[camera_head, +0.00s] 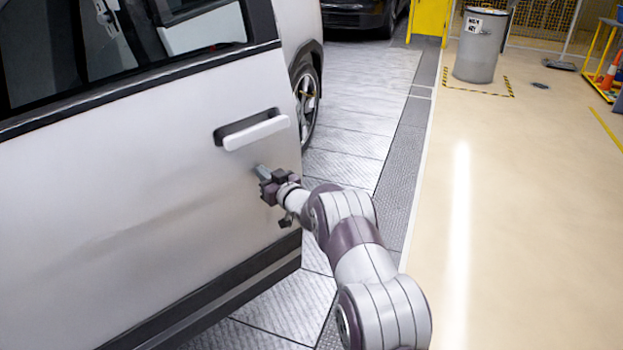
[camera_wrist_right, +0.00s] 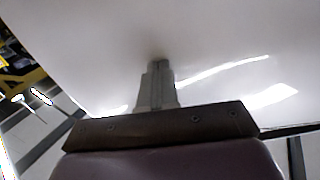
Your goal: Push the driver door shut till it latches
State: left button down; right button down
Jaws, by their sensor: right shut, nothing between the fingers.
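The white driver door (camera_head: 120,170) fills the left of the head view and stands ajar, its rear edge out from the car body. Its white handle (camera_head: 256,132) sits near that edge. My right gripper (camera_head: 262,172) is shut and empty, its fingertips at the door's outer skin just below the handle. In the right wrist view the shut fingers (camera_wrist_right: 157,75) point at the white door panel (camera_wrist_right: 220,60) and seem to touch it or nearly so; I cannot tell for sure. My left gripper is not in view.
The car's rear wheel (camera_head: 306,100) shows behind the door edge. Metal floor plates (camera_head: 350,130) run beside the car. A grey bin (camera_head: 480,45) stands far off, with a yellow post (camera_head: 429,18) near it.

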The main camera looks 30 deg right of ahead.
aim_at(252, 165)
jog(key=shift+w+a, duration=0.1)
jog(key=shift+w, duration=0.5)
jog(key=shift+w, duration=0.1)
jog(key=shift+w+a+y+b, duration=0.15)
jog(key=shift+w+b, duration=0.15)
jog(key=shift+w, duration=0.25)
jog(key=shift+w+a+y+b, duration=0.15)
jog(key=shift+w+b, duration=0.1)
jog(key=shift+w, duration=0.25)
jog(key=shift+w+a+n, duration=0.15)
jog(key=shift+w+n, duration=0.15)
jog(key=shift+w, duration=0.85)
jog(key=shift+y, duration=0.3)
jog(key=shift+w+a, duration=0.1)
jog(key=shift+w, duration=0.4)
jog(key=shift+w+a, duration=0.2)
jog(key=shift+w, duration=0.4)
jog(key=shift+w+a+f+n+g+y+b, duration=0.1)
jog(key=shift+w+a+n+g+y+b, duration=0.15)
jog(key=shift+w, duration=0.25)
jog(key=shift+w+n+g+y+b, duration=0.1)
jog(key=shift+w+n+y+b, duration=0.05)
jog(key=shift+w+b, duration=0.25)
jog(key=shift+w, duration=0.2)
